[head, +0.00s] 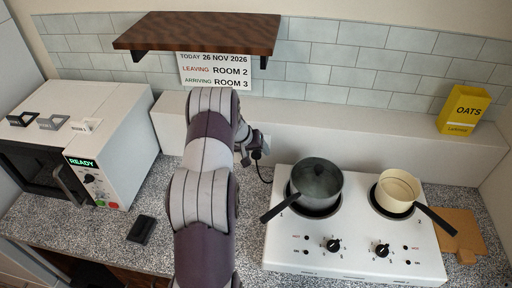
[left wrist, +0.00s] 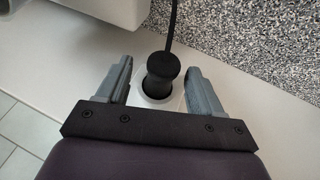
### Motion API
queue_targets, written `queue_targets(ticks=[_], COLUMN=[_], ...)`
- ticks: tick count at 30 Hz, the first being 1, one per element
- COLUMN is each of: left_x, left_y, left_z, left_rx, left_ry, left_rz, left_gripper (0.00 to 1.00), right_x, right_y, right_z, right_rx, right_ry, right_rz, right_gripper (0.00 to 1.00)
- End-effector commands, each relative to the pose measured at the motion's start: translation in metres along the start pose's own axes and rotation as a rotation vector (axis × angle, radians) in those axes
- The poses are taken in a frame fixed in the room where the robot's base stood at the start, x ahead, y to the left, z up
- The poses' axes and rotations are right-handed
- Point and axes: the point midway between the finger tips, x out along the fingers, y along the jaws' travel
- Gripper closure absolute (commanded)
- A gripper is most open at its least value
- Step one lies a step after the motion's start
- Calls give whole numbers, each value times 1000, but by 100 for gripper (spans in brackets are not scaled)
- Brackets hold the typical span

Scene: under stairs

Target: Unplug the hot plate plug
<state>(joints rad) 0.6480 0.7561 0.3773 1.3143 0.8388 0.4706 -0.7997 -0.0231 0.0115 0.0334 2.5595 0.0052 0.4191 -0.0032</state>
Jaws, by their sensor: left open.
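The black hot plate plug (left wrist: 161,70) sits in a white wall socket (left wrist: 142,101) in the left wrist view, with its black cord (left wrist: 173,30) leading away from it. In the head view the plug (head: 257,153) shows just right of my arm. My left gripper (left wrist: 158,76) is open, with one finger on each side of the plug and a gap at both sides. In the head view my arm hides most of this gripper (head: 246,143). The white hot plate (head: 350,245) stands on the counter to the right. My right gripper is not in view.
A dark lidded pot (head: 317,180) and a cream pan (head: 397,188) stand on the hot plate. A white microwave (head: 120,130) is at left, with a small black object (head: 142,230) near it. A wooden shelf (head: 200,33) overhangs the wall. An oats box (head: 462,110) stands on the ledge.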

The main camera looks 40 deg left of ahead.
Motion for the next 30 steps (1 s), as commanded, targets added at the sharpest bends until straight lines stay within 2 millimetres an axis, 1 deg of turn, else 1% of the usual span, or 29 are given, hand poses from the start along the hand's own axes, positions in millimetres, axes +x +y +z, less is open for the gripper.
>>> queue_targets(ticks=[1,4,11,12,14,15,16,17,19,20,21,22,23,30], left_x=[3,9,10,10,10,10,10,10,10,10,10,10,9,9], left_y=[0,0,0,0,0,0,0,0,0,0,0,0,0,0], left_z=[0,0,0,0,0,0,0,0,0,0,0,0,0,0], left_rx=[-1,0,0,0,0,0,0,0,0,0,0,0,0,0], left_ry=[-1,0,0,0,0,0,0,1,1,1,1,1,1,1], left_rz=[0,0,0,0,0,0,0,0,0,0,0,0,0,0], left_gripper=[34,34,34,47,66,79,89,94,94,74,87,97,100,100], right_x=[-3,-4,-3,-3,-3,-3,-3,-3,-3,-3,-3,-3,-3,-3], right_y=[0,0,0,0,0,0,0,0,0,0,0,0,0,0], right_z=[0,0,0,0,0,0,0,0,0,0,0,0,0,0], right_rx=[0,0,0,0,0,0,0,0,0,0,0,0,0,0], right_ry=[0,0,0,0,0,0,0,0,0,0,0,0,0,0], right_rz=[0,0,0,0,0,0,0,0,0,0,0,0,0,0], right_gripper=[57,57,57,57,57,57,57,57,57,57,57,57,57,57])
